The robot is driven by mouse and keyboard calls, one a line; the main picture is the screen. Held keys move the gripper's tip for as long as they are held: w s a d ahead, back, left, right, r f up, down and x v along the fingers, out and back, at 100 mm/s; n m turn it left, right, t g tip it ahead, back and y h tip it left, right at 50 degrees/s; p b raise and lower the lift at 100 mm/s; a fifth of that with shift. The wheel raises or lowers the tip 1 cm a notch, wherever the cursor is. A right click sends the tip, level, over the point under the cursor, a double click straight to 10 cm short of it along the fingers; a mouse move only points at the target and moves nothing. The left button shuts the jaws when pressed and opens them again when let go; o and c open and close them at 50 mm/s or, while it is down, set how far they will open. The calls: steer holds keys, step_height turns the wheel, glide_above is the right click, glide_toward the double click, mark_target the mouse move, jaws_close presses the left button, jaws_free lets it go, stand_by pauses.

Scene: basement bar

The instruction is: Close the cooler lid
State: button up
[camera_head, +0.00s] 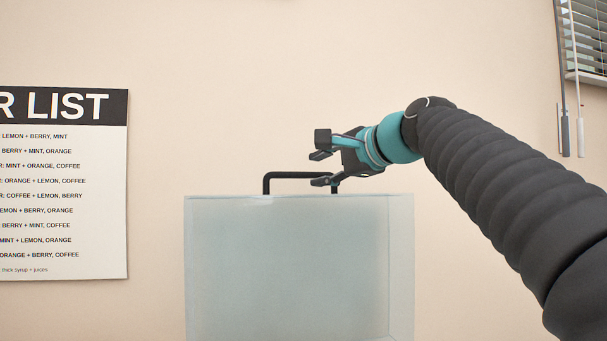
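The cooler lid (290,268) is a pale blue-grey panel that stands upright, raised in front of the wall. A black bar handle (290,175) shows along its top edge. The cooler's body is below the picture and hidden. My gripper (319,164) is at the top of the lid, near the right end of the handle, with its fingers pointing left. The fingers are spread apart with nothing seen between them. The lower finger overlaps the handle in the picture; I cannot tell whether they touch.
A printed list (64,185) hangs on the beige wall at the left. A window with blinds (584,40) and hanging cords (572,125) is at the upper right. The space left of and above the lid is clear.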

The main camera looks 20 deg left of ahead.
mark_target(306, 175)
steer(key=x, duration=0.6)
steer(key=shift+w+a+f+p, duration=0.1)
steer(key=shift+w+a+p, duration=0.05)
steer(key=shift+p, duration=0.25)
jaws_close()
